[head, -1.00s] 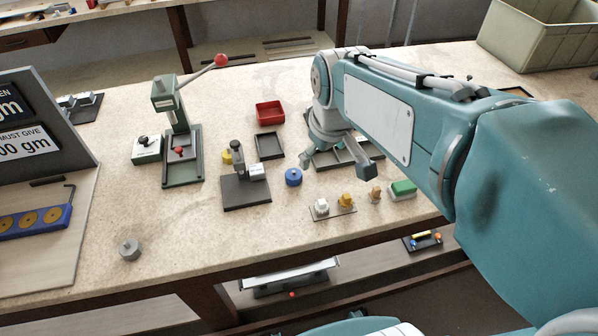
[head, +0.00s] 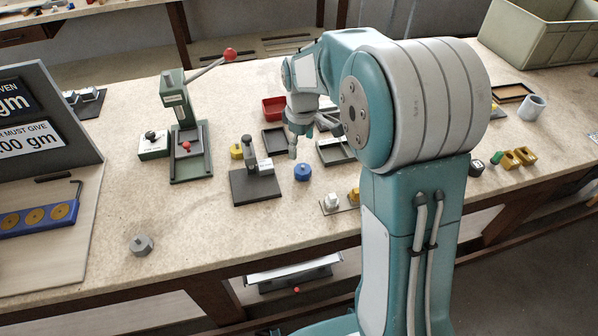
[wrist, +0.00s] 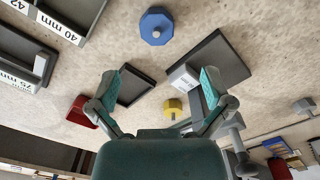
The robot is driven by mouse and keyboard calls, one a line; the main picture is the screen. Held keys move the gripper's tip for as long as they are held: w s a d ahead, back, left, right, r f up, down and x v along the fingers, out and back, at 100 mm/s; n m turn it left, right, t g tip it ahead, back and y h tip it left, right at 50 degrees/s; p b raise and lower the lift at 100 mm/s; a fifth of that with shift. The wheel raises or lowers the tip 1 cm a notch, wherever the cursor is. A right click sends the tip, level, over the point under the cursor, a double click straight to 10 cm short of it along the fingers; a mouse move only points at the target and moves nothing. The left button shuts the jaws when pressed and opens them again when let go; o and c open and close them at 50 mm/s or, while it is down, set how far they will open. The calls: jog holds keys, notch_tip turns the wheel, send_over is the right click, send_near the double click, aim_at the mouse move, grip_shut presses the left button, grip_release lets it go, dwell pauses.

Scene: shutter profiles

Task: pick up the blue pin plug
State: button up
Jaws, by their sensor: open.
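The blue pin plug (head: 302,172) is a squat, faceted blue piece with a small knob on top. It stands on the bench to the right of a dark block with a grey post. In the wrist view the blue plug (wrist: 157,26) lies near the top centre, ahead of the fingertips. My gripper (head: 302,146) is above the bench, just behind the plug in the head view. In the wrist view my gripper (wrist: 160,88) has its green-padded fingers spread wide, with nothing between them touching the pads.
A similar yellow plug (wrist: 173,107) shows between and below my fingers. The dark post block (head: 256,187) is left of the blue plug. A red bin (head: 274,108) and an empty dark tray (head: 274,139) stand behind. A green lever press (head: 186,140) is farther left.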

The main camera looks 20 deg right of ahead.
aim_at(301, 169)
jog(key=f, duration=0.1)
jog(key=d+f, duration=0.1)
jog(key=f, duration=0.2)
jog(key=shift+d+f, duration=0.1)
jog(key=shift+d, duration=0.2)
jog(key=f, duration=0.1)
jog(key=a+f, duration=0.1)
jog(key=f, duration=0.2)
jog(key=shift+w+a+f, duration=0.1)
jog(key=shift+a+f, duration=0.2)
jog(key=shift+f, duration=0.1)
jog(key=shift+d, duration=0.35)
jog(key=c, duration=1.2)
